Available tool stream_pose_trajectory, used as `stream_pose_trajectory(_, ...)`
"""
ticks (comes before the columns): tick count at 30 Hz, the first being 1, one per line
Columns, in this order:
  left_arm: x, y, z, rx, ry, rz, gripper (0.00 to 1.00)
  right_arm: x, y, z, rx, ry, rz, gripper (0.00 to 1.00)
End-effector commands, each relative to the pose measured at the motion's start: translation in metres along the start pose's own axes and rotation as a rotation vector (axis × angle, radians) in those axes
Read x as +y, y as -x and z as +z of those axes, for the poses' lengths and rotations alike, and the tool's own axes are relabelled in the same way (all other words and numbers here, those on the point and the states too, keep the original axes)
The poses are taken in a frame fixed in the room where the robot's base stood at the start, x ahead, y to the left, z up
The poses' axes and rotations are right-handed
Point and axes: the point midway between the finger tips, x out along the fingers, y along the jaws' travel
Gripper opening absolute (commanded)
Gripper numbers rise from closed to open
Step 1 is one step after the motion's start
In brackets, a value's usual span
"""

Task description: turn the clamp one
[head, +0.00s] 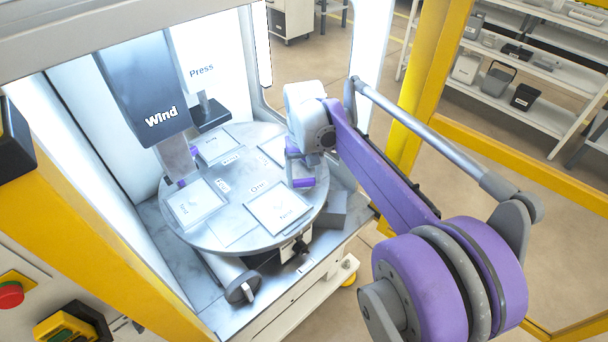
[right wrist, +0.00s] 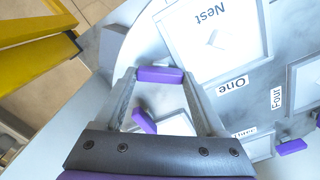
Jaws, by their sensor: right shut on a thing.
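The round grey turntable (head: 216,235) carries square plates and word labels, among them "One" (head: 258,187), also readable in the right wrist view (right wrist: 232,86). My right gripper (head: 302,172) reaches over the turntable's right part. In the right wrist view, its two fingers (right wrist: 160,76) are shut on a purple clamp handle (right wrist: 160,75) at the fingertips, left of the "One" label. That handle also shows in the head view (head: 304,182). A second purple piece (right wrist: 143,122) shows between the fingers, nearer the palm; its link to the handle is unclear. My left gripper is out of view.
A dark "Wind" block (head: 146,90) hangs above the turntable's far left part. A "Nest" plate (head: 279,208) lies near the handle. Another purple handle (right wrist: 291,146) sits by the "Four" label. Yellow frame posts (head: 425,75) stand at right.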

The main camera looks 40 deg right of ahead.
Motion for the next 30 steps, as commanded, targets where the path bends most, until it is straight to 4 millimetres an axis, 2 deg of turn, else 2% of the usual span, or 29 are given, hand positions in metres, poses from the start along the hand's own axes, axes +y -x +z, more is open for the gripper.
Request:
stream_pose_trajectory(15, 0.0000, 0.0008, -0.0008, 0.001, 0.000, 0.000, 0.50, 0.0000, 0.0003, -0.0003, 0.001, 0.438, 0.000, 0.17)
stream_pose_trajectory(21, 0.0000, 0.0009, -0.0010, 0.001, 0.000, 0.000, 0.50, 0.0000, 0.0003, -0.0003, 0.001, 0.543, 0.000, 0.17)
stream_pose_trajectory(30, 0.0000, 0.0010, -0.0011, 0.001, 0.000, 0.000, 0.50, -0.0001, 0.0003, -0.0003, 0.001, 0.612, 0.000, 0.17)
